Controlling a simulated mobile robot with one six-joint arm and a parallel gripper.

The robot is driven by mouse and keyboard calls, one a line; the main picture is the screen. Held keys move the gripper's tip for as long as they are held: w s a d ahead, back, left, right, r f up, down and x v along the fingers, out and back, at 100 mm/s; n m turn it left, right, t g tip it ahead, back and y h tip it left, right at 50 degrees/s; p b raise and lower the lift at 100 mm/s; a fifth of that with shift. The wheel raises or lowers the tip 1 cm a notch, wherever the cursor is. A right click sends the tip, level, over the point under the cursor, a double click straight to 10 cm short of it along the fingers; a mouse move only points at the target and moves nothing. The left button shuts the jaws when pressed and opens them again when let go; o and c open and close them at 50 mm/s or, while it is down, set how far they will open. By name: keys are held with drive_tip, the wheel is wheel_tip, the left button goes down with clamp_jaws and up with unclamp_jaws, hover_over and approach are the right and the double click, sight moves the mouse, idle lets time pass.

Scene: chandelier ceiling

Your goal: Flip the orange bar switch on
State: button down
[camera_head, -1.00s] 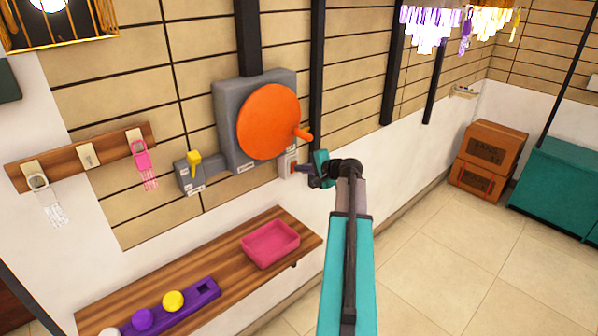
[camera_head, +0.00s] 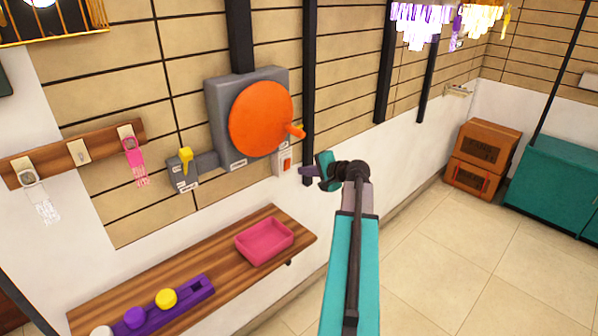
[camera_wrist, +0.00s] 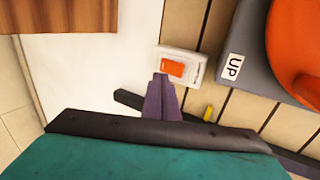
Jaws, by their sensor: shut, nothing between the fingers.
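The orange bar switch (camera_head: 286,160) is a small orange rocker on a white plate, low on the wall beneath the large orange disc. It also shows in the wrist view (camera_wrist: 173,68), just above my fingertips. My gripper (camera_head: 304,171) has purple fingers that are shut and empty. In the head view it is just right of the switch plate. In the wrist view the fingertips (camera_wrist: 161,77) overlap the plate's lower edge beside the rocker; I cannot tell whether they touch. Which way the rocker is tipped is not clear.
A grey box with a large orange disc (camera_head: 262,119) and a protruding handle is above the switch. A yellow lever (camera_head: 185,158) on a grey box is to its left. A wooden shelf (camera_head: 200,257) with a pink tray (camera_head: 264,241) is below.

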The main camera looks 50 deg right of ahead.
drive_tip(key=f+b+v, duration=0.2)
drive_tip(key=v, duration=0.6)
drive_tip(key=shift+s+a, duration=0.2)
drive_tip(key=shift+s, duration=0.35)
drive_tip(key=shift+r, duration=0.15)
